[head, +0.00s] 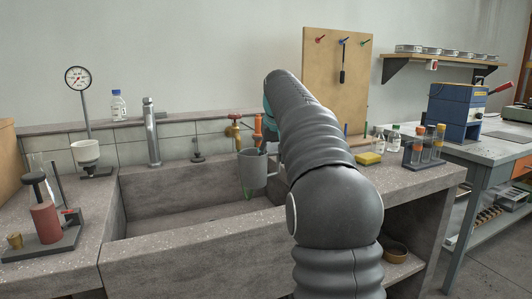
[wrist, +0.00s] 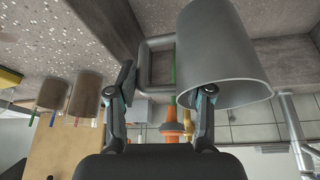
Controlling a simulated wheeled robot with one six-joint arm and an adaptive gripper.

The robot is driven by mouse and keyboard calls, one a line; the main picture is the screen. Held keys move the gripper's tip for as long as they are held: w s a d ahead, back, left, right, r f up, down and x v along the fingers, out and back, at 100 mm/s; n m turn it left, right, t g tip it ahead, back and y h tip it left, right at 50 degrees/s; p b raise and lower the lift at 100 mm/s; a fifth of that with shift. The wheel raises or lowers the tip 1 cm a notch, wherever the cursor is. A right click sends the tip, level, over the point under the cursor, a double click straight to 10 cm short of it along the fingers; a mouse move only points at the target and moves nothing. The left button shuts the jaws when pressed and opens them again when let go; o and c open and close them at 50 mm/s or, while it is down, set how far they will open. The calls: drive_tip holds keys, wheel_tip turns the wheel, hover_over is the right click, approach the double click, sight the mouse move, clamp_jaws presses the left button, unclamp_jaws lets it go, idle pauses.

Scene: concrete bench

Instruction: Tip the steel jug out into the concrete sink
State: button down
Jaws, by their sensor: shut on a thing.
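The steel jug (head: 256,170) is grey and stands out over the right part of the concrete sink (head: 190,243), close to upright. My gripper (wrist: 165,83) is shut on the jug, which also shows in the wrist view (wrist: 225,50). There the picture is upside down, with the jug's rim toward the bottom. One finger is beside the jug's handle and the other overlaps the jug's wall near the rim. In the head view my arm hides most of the gripper. The jug's inside is hidden, so I cannot tell what it holds.
A steel tap (head: 151,132) rises behind the sink. A brass valve (head: 233,128) and an orange cone-shaped thing (head: 258,126) are close behind the jug. A yellow sponge (head: 368,158) and a rack of tubes (head: 425,148) are to the right. The basin left of the jug is clear.

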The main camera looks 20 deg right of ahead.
sight(251, 158)
drive_tip(key=a+h, duration=0.2)
drive_tip(key=a, duration=0.1)
drive_tip(key=a+n+h, duration=0.1)
drive_tip(key=h, duration=0.1)
drive_tip(key=shift+w+a, duration=0.35)
drive_tip(key=shift+d+r, duration=0.1)
drive_tip(key=shift+d, duration=0.1)
drive_tip(key=shift+a, duration=0.1)
drive_tip(key=shift+a+g+h, duration=0.3)
drive_tip(key=shift+a+h, duration=0.4)
drive_tip(key=shift+a, duration=0.2)
drive_tip(key=shift+w+a+r+h, duration=0.1)
drive_tip(key=shift+a+r+h, duration=0.2)
drive_tip(key=shift+a, duration=0.1)
drive_tip(key=shift+a+r+h, duration=0.15)
drive_tip(key=shift+a+h, duration=0.15)
drive_tip(key=shift+a, duration=0.1)
drive_tip(key=shift+r, duration=0.1)
drive_tip(key=shift+w+a+r+n+h, duration=0.1)
drive_tip(key=shift+a+r+n+h, duration=0.3)
drive_tip(key=shift+r+h, duration=0.5)
drive_tip(key=shift+a+f, duration=0.1)
